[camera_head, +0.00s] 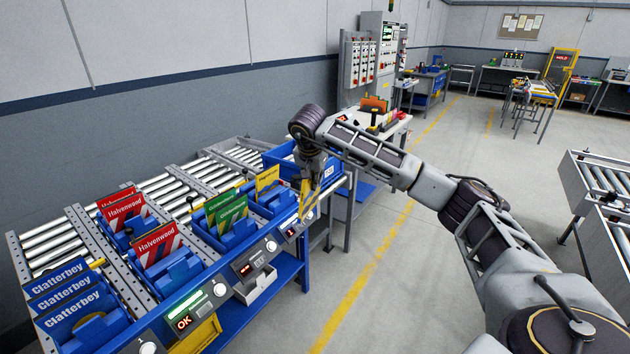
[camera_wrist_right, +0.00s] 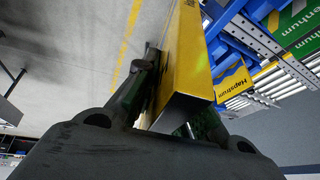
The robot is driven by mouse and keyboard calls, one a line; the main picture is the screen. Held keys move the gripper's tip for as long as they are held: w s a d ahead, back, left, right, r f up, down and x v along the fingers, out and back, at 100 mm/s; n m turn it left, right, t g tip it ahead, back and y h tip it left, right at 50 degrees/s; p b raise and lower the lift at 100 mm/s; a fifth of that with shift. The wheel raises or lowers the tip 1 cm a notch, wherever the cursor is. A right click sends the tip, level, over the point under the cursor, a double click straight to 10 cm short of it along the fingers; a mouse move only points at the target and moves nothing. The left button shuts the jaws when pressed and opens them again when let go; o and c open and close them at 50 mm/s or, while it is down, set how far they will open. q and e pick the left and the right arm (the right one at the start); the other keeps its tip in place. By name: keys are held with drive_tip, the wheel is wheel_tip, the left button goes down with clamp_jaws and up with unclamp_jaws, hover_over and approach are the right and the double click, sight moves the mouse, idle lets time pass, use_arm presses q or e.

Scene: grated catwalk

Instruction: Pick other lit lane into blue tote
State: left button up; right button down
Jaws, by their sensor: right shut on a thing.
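My right gripper (camera_head: 309,184) is shut on a yellow box (camera_head: 308,207), held in the air over the front edge of the rack. In the wrist view the held yellow box (camera_wrist_right: 187,55) lies between the fingers. A yellow Hapstrum box (camera_head: 267,180) stands in the rightmost lane, left of the gripper. The blue tote (camera_head: 327,172) with a white label is behind and beside my gripper, partly hidden by it. My left gripper is out of view.
Other lanes hold blue Clatterbey boxes (camera_head: 72,305), red Halvenwood boxes (camera_head: 158,244) and green boxes (camera_head: 232,212). A white bin (camera_head: 256,287) sits under the rail. A bench (camera_head: 384,126) with tools stands behind. The floor (camera_head: 385,290) right of the rack is clear.

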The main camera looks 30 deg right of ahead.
drive_tip(key=shift+w+a+r+n, duration=0.1)
drive_tip(key=shift+w+a+n, duration=0.15)
drive_tip(key=shift+w+n, duration=0.25)
drive_tip(key=a+r+n+y, duration=0.4)
drive_tip(key=a+n, duration=0.6)
drive_tip(key=a, duration=0.3)
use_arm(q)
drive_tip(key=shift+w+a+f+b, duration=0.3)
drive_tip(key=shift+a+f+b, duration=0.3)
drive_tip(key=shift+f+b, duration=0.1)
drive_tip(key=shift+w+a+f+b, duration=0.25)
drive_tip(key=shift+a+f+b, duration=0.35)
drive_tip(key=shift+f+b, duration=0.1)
use_arm(e)
drive_tip(key=s+a+f, duration=0.1)
drive_tip(key=s+f, duration=0.3)
drive_tip(key=f, duration=0.4)
drive_tip(key=s+a+f, duration=0.1)
drive_tip(key=s+f, duration=0.3)
drive_tip(key=f, duration=0.4)
drive_tip(key=s+a+f+n, duration=0.1)
drive_tip(key=s+f, duration=0.3)
drive_tip(key=f, duration=0.4)
drive_tip(key=shift+a+f+t+y, duration=0.3)
drive_tip(key=shift+a+y, duration=0.1)
